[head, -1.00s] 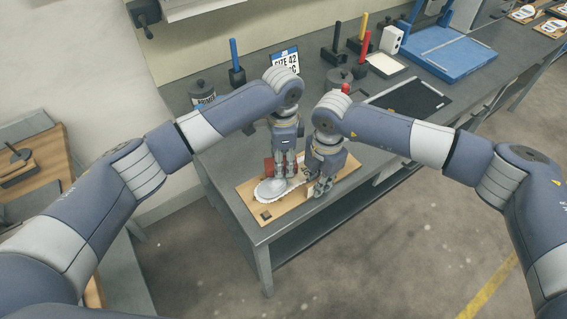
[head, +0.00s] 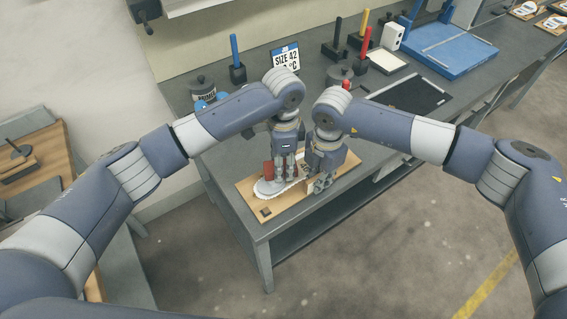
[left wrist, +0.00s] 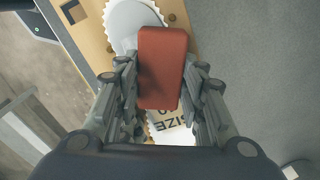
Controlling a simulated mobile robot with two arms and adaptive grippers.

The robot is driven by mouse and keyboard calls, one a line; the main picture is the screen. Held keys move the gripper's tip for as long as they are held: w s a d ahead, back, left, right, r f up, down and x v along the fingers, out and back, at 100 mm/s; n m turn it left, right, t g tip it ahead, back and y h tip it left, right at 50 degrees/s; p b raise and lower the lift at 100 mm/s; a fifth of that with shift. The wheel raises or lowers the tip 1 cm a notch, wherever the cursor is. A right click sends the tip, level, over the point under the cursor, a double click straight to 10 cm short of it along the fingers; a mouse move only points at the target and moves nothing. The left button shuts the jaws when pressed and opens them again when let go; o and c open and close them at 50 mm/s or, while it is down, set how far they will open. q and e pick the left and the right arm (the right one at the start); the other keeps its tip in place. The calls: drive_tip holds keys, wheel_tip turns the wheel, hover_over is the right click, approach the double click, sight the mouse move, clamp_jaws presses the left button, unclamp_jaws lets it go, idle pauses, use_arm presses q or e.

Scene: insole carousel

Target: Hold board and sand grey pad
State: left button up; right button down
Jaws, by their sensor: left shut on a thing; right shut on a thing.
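The wooden board (head: 251,204) lies at the near corner of the workbench. A white insole with a toothed edge (head: 263,193) lies on it, with the grey pad (left wrist: 130,22) on top, seen in the left wrist view. My left gripper (head: 283,176) is shut on a red block (head: 268,171), which also fills the middle of the left wrist view (left wrist: 162,68). The block is over the pad; whether it touches is hard to tell. My right gripper (head: 320,186) is shut at the board's right edge. Its fingers hide what they grip.
A "SIZE 42" sign (head: 285,60), dark pots and upright coloured handles stand behind my arms. A black mat (head: 410,96) and a blue fixture (head: 448,58) lie to the right. The bench's front edge is close to the board.

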use_arm(q)
drive_tip(key=r, duration=0.2)
drive_tip(key=d+r, duration=0.1)
drive_tip(key=r, duration=0.1)
drive_tip(key=shift+s+r, duration=0.1)
use_arm(e)
drive_tip(key=shift+f, duration=0.1)
use_arm(q)
drive_tip(key=shift+a+r, duration=0.2)
drive_tip(key=shift+r, duration=1)
drive_tip(key=shift+s+a+f, duration=0.55)
drive_tip(key=shift+s+f, duration=0.1)
drive_tip(key=shift+f, duration=0.2)
drive_tip(key=shift+s+a+f, duration=0.1)
drive_tip(key=shift+s+f, duration=0.15)
drive_tip(key=shift+f, duration=1.45)
drive_tip(key=shift+w, duration=0.1)
